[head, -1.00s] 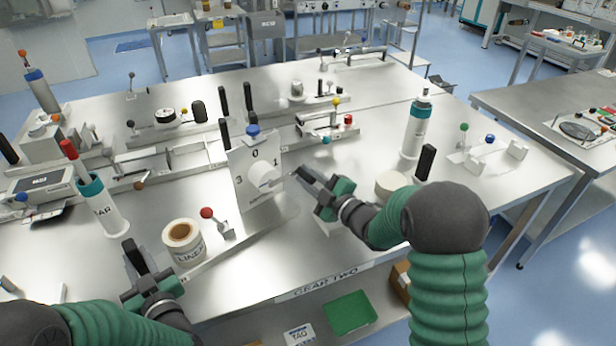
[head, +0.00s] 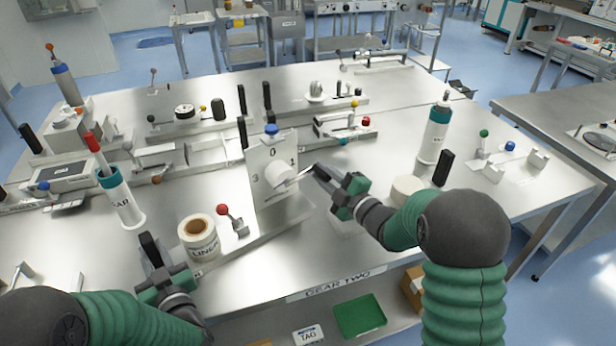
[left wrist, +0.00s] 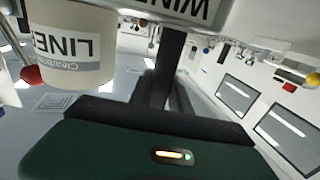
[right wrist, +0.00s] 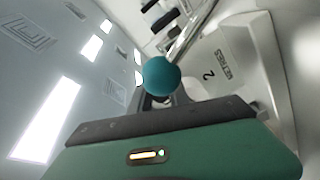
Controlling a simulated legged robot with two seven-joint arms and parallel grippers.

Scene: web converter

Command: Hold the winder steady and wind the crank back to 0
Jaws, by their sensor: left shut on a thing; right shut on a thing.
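The winder (head: 262,205) is an upright white plate on a long base, with 0 at the top, 1 at right and 3 at left. Its white hub (head: 281,174) carries a crank pointing right, near the 1. My right gripper (head: 318,172) is shut at the crank's outer end. In the right wrist view the teal crank knob (right wrist: 161,76) sits between its fingers, and a 2 shows on the dial plate. My left gripper (head: 151,250) is low at the winder base's left end. In the left wrist view its fingers reach the labelled base plate (left wrist: 195,8); the contact is partly hidden.
A LINER roll (head: 198,238) and a red-knobbed lever (head: 223,211) stand between my left gripper and the winder plate. A white round block (head: 407,188) and a black handle (head: 443,168) are close to my right arm. A teal-capped bottle (head: 434,135) stands behind.

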